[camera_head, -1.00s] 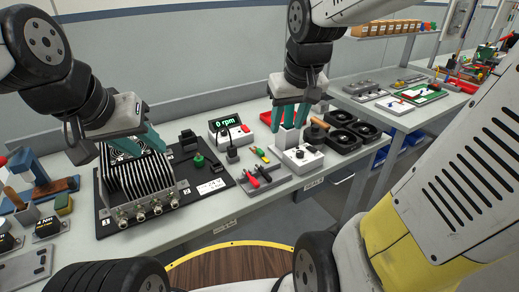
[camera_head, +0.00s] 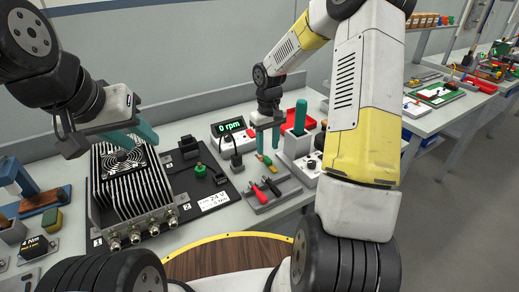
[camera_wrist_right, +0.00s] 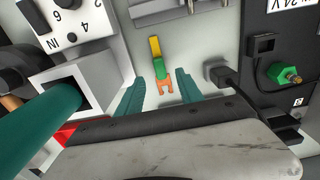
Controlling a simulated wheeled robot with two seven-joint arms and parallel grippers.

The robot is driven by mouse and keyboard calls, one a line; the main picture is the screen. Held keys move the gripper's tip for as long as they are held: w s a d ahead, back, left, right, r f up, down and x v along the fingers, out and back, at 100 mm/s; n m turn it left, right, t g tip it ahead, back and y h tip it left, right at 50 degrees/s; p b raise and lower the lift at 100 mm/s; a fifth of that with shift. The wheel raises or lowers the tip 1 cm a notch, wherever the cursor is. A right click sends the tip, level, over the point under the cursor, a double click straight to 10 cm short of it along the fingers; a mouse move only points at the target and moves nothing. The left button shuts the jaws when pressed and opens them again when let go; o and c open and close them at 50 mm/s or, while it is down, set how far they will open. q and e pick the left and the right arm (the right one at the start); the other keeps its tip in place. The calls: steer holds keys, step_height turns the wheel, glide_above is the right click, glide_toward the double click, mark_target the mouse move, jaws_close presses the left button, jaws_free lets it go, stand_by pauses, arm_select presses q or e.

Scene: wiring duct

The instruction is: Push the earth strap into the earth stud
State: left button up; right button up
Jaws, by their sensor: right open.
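The earth strap, a short yellow-and-green piece with a copper-coloured forked end, lies on the bench (camera_head: 264,159); it also shows in the right wrist view (camera_wrist_right: 157,58). The earth stud is a green base with a metal stud on the black board (camera_head: 200,170), right of the strap in the right wrist view (camera_wrist_right: 284,74). My right gripper (camera_head: 268,150) is open and empty above the strap; in its wrist view (camera_wrist_right: 160,85) the forked end lies between the fingertips, not gripped. My left gripper (camera_head: 146,140) hangs above the finned unit, its fingers apart and empty.
A teal handle (camera_head: 300,117) stands in a white holder (camera_head: 297,144) close beside my right gripper. A plug with a black cable (camera_head: 236,160) is on the other side. A grey tray (camera_head: 271,191) holds red and black leads. The finned unit (camera_head: 133,187) stands on the black board.

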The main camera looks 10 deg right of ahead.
mark_target(267, 159)
step_height(267, 159, down, 5)
steer(key=shift+r, duration=0.1)
jaws_close()
